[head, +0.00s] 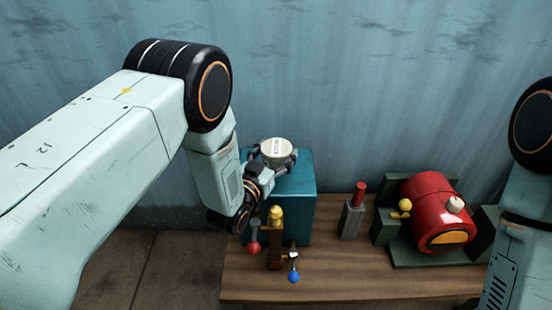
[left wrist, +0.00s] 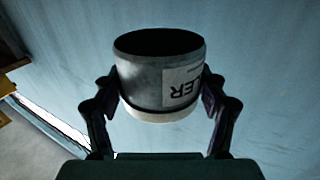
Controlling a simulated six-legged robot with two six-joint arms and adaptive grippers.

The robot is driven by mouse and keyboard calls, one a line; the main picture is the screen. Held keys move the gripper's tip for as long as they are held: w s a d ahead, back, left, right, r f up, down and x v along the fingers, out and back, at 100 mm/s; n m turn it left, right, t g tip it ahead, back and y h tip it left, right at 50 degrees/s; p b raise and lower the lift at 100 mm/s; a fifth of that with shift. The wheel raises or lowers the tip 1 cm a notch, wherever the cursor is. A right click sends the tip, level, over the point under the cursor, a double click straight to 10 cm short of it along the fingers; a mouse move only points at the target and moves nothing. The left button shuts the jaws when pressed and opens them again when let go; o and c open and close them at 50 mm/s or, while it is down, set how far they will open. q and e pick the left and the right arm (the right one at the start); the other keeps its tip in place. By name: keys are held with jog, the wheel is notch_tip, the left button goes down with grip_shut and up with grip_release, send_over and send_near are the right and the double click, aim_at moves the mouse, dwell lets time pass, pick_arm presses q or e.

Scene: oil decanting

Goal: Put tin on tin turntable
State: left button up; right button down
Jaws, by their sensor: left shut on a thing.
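The tin (head: 277,150) is a small pale can with a dark-lettered label. My left gripper (head: 273,160) is shut around its sides. In the head view the tin shows over the top of a teal box (head: 300,212); I cannot tell whether it touches the box. In the left wrist view the tin (left wrist: 150,88) sits between both fingers (left wrist: 162,98), with a dark round end, a grey side and a pale rim at the other end. I cannot make out a turntable for certain; the gripper and tin hide part of the box top. My right gripper is out of view.
A wooden bench (head: 350,284) carries the box. In front of the box are a brass fitting (head: 275,240), a red knob (head: 254,247) and a blue knob (head: 293,277). A red-handled lever (head: 354,212) and a red drum (head: 432,208) stand right. A blue wall (head: 350,80) rises behind.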

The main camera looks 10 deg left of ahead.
aim_at(276, 147)
pick_arm(q)
notch_tip(276, 147, up, 6)
jog(key=shift+f+p, duration=0.15)
jog(key=shift+p, duration=0.85)
jog(key=shift+r, duration=0.2)
jog(key=shift+s+a+r, duration=0.15)
jog(key=shift+a+r, duration=0.1)
jog(key=shift+a, duration=0.05)
jog(key=s+a+r+n+y+p, duration=0.1)
jog(key=s+a+r+y+p, duration=0.1)
jog(key=s, duration=0.6)
jog(key=s+a+r+n+y+p, duration=0.1)
jog(key=s+a+r+y+p, duration=0.1)
jog(key=s+r+p, duration=0.3)
jog(key=s+r, duration=0.1)
jog(key=s, duration=0.1)
jog(key=shift+s+a+r+n+t, duration=0.3)
jog(key=shift+s+a+r+n, duration=0.05)
jog(key=shift+s+n, duration=0.05)
jog(key=shift+s, duration=0.15)
